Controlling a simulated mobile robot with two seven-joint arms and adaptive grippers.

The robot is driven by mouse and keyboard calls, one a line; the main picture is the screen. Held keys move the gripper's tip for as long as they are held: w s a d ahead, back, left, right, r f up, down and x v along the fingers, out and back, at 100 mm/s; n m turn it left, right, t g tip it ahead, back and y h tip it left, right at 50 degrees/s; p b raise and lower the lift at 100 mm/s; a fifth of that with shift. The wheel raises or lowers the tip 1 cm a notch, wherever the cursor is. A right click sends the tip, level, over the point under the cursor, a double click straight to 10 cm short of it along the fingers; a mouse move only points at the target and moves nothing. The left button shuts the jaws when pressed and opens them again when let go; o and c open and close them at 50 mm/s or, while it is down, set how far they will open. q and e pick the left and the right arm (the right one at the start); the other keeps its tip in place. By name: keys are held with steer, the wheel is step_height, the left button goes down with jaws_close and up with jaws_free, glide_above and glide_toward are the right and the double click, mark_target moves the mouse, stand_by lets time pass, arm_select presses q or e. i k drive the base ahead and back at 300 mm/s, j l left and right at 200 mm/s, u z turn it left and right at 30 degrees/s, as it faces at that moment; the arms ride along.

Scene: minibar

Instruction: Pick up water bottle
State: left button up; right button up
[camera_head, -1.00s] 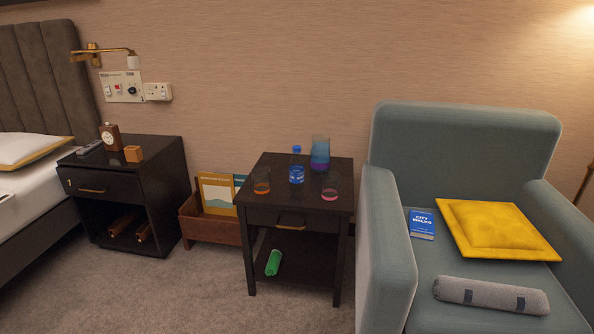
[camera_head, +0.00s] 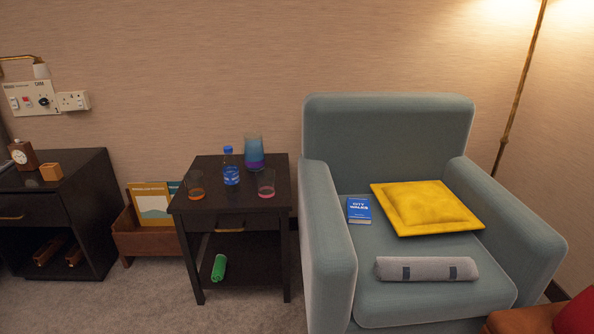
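The water bottle (camera_head: 231,168) is a small clear bottle with a blue cap and a blue lower part. It stands upright on the dark side table (camera_head: 227,221), left of the armchair. A tall blue and purple tinted vessel (camera_head: 254,151) stands behind it to the right. A glass with an orange base (camera_head: 195,185) is to its left and a glass with a pink base (camera_head: 266,184) to its right. Neither of my grippers shows in the head view.
A grey-blue armchair (camera_head: 388,120) holds a yellow cushion (camera_head: 426,206), a blue book (camera_head: 359,210) and a grey roll (camera_head: 426,268). A green cylinder (camera_head: 219,267) lies on the table's lower shelf. A brown magazine box (camera_head: 130,240) and dark nightstand (camera_head: 84,195) stand left. Carpet in front is clear.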

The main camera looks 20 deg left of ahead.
mark_target(230, 168)
steer(key=j+z, duration=1.05)
steer(key=j, duration=0.25)
steer(key=k+j+z, duration=0.1)
steer(key=j, duration=0.3)
steer(key=k+j+z, duration=0.15)
steer(key=j, duration=0.25)
steer(key=k+j, duration=0.1)
steer(key=j, duration=0.25)
steer(key=k+j, duration=0.1)
steer(key=j, duration=0.3)
steer(key=k+j+z, duration=0.1)
steer(key=j, duration=0.25)
